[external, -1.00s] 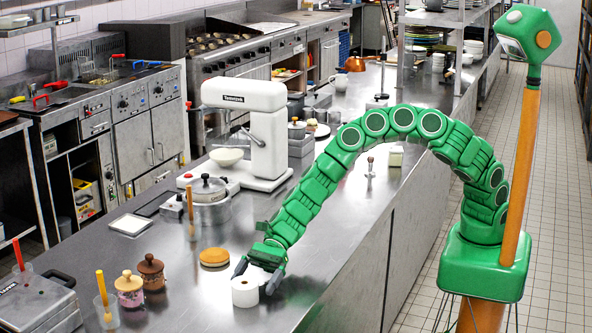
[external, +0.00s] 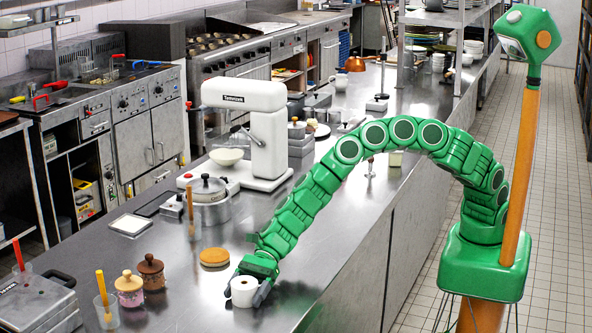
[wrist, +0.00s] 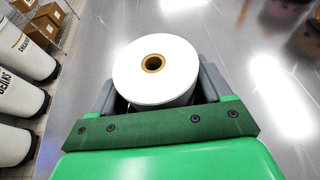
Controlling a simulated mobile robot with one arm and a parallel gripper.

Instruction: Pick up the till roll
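The till roll (external: 244,291) is a white paper roll standing upright on the steel counter (external: 330,262). In the wrist view the till roll (wrist: 156,72) shows its top face with a brown core, between my grey fingers. My gripper (external: 246,288) is low around the roll, one finger at each side. In the wrist view my gripper (wrist: 155,92) has its fingers close against both sides of the roll. Whether they press on it is hard to see. The roll's underside is hidden.
A round tan-topped item (external: 214,257) lies just behind the roll. Two lidded jars (external: 130,288) and a cup with an orange handle (external: 105,308) stand to the left. A white stand mixer (external: 262,135) and a pot (external: 208,200) stand farther back. The counter right of the roll is clear.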

